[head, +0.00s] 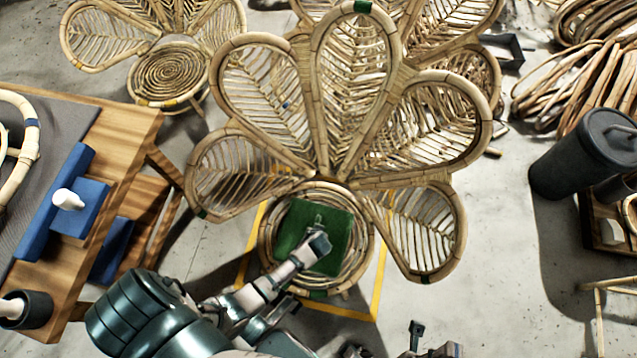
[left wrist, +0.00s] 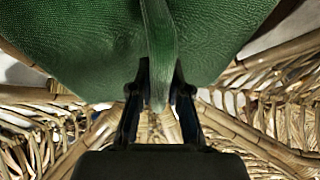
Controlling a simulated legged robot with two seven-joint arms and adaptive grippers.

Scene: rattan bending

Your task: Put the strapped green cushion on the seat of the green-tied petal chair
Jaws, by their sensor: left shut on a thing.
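The green cushion (head: 315,235) shows over the round seat (head: 266,236) of the nearest petal chair (head: 345,100). This chair has a green tie (head: 357,7) at the top of its middle petal. My left gripper (head: 318,243) reaches over the cushion. In the left wrist view, its fingers (left wrist: 160,95) are shut on the cushion's green strap (left wrist: 160,45), with the cushion (left wrist: 75,45) beyond. I cannot tell whether the cushion touches the seat. My right gripper (head: 430,342) is at the bottom edge, apart from the chair, partly cut off; its opening is unclear.
A wooden workbench (head: 130,115) with blue blocks (head: 85,205) stands at the left. Other petal chairs, one with a round seat (head: 167,74), stand behind. A dark canister (head: 590,150) and rattan coils (head: 570,85) are at the right. Yellow floor tape (head: 378,285) frames the seat.

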